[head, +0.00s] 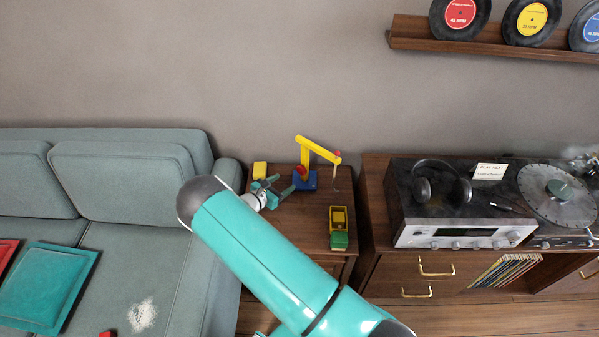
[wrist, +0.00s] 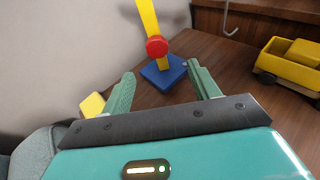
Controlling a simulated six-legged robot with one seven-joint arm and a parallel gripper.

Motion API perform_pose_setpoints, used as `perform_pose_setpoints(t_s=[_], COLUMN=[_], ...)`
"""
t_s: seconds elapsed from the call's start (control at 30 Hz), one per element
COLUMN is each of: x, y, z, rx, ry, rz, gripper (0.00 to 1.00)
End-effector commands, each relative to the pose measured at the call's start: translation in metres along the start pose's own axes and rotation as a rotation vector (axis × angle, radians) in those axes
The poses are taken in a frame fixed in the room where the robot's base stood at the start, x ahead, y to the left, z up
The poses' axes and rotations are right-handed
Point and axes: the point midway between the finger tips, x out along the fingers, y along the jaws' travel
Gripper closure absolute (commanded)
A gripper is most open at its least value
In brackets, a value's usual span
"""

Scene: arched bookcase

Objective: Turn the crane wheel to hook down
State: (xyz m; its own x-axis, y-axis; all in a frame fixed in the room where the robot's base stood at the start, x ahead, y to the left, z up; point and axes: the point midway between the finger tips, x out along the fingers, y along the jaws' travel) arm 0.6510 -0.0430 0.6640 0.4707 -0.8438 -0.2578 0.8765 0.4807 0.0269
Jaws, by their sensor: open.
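The toy crane stands on the small wooden side table. It has a blue base (head: 306,181), a yellow mast and jib (head: 318,149), and a red wheel (head: 301,171) low on the mast. A hook (head: 334,180) hangs from the jib's end on a thin line. In the wrist view the red wheel (wrist: 157,46) faces me in front of the yellow mast (wrist: 148,18), above the blue base (wrist: 163,74). My gripper (head: 273,189) is at the table's left side, beside the crane. In the wrist view my gripper (wrist: 160,82) is open and empty, its fingers short of the wheel and apart from it.
A yellow and green toy truck (head: 339,222) stands on the table (head: 300,224), right of my gripper. A yellow block (head: 260,170) lies at the back left. A sofa (head: 130,200) borders the table on the left, a cabinet with a stereo (head: 466,237) on the right.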

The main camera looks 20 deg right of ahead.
Motion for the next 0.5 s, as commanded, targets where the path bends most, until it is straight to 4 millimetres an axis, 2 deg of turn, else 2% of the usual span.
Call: perform_pose_setpoints(t_s=[0.1,0.3,0.5], x=[-0.007,-0.013,0.005], y=[0.003,0.006,0.006], z=[0.013,0.020,0.017], rx=[-0.011,-0.029,-0.029], ry=[0.078,0.132,0.133], rz=[-0.006,0.001,0.000], gripper=[0.39,0.39,0.39])
